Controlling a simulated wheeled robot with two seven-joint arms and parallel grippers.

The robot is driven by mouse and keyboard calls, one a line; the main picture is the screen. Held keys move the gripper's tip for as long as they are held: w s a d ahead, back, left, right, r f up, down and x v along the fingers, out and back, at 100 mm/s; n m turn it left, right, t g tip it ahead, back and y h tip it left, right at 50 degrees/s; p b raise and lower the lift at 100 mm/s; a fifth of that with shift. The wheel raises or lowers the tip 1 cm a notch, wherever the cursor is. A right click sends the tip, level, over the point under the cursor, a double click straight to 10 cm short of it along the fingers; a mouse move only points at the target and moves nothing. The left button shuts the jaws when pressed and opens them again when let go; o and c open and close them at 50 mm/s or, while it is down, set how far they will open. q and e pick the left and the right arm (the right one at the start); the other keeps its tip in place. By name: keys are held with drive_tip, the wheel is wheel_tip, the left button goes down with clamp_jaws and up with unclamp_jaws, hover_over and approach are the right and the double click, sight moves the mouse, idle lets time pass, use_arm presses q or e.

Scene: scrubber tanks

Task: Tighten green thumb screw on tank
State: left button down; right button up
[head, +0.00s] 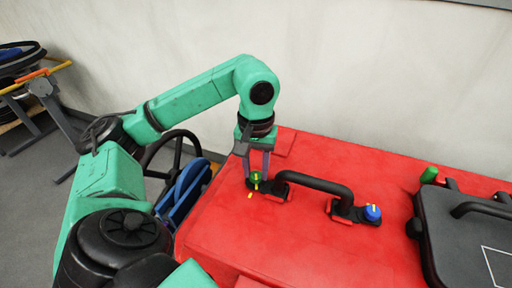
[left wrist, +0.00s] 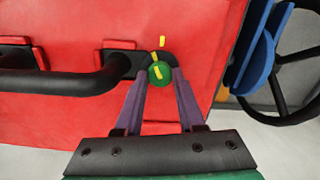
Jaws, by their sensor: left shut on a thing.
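The green thumb screw (head: 255,177) sits at the left end of the black handle on the red tank (head: 225,225). A yellow mark runs across its top. My left gripper (head: 258,176) points down over it, with one finger on each side, shut on the screw. In the left wrist view the screw (left wrist: 160,73) lies between the two fingertips (left wrist: 160,75), with a yellow mark on it and another yellow mark on the tank beside it. My right gripper is not in view.
The black handle (head: 315,184) runs right from the screw to a blue thumb screw (head: 372,213). A dark lid (head: 465,235) with a green knob (head: 429,174) stands at the right. A steering wheel and blue seat (head: 183,190) lie left of the tank. A pale wall stands behind.

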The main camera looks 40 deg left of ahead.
sight(256, 174)
use_arm(q)
drive_tip(key=m, duration=0.4)
drive_tip(key=shift+w+r+m+b, duration=0.1)
drive_tip(key=shift+m+b, duration=0.2)
drive_tip(key=shift+m, duration=0.1)
idle(0.4)
drive_tip(key=c, duration=0.7)
unclamp_jaws()
drive_tip(key=shift+o, duration=1)
wheel_tip(256, 174, up, 14)
drive_tip(key=p, duration=0.9)
drive_tip(key=shift+r+p, duration=0.25)
drive_tip(key=shift+p, duration=0.1)
